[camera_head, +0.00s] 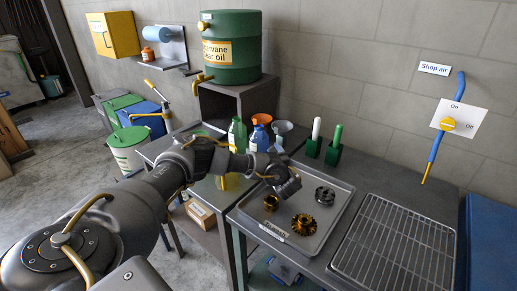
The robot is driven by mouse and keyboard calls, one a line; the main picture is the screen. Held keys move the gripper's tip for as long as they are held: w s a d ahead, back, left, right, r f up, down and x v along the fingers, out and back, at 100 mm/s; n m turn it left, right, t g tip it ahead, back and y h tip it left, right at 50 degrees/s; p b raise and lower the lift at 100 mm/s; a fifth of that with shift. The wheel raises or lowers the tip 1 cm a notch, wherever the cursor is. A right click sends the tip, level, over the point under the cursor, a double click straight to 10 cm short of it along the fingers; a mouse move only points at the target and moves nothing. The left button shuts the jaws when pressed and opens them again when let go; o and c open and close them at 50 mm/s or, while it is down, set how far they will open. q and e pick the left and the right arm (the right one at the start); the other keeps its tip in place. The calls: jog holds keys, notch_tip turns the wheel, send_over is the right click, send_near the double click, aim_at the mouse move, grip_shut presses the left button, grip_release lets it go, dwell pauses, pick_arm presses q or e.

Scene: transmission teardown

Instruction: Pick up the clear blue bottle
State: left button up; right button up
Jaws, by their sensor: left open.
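The clear blue bottle (258,136) stands upright at the back of the side table, under the drum's stand, with a pale label on its front. Its lower part is hidden behind my left arm. A green bottle (237,134) stands just left of it. My left gripper (289,188) is open, in front of and to the right of the blue bottle, over the back left of the metal tray. It is apart from the bottle, and its fingers are small and dark. My right gripper is not in view.
The tray (322,226) holds gold gears (304,224) and a dark ring (325,195). An orange funnel (262,119) and a grey funnel (281,128) are near the bottle. Green-based brushes (333,153) stand right. A wire rack (395,240) lies front right.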

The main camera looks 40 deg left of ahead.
pick_arm(q)
jog(key=shift+a+r, duration=0.1)
jog(key=shift+a, duration=0.15)
jog(key=shift+p+x, duration=0.7)
jog(key=shift+x, duration=1.7)
jog(key=shift+s, duration=0.15)
jog(key=c, duration=1.1)
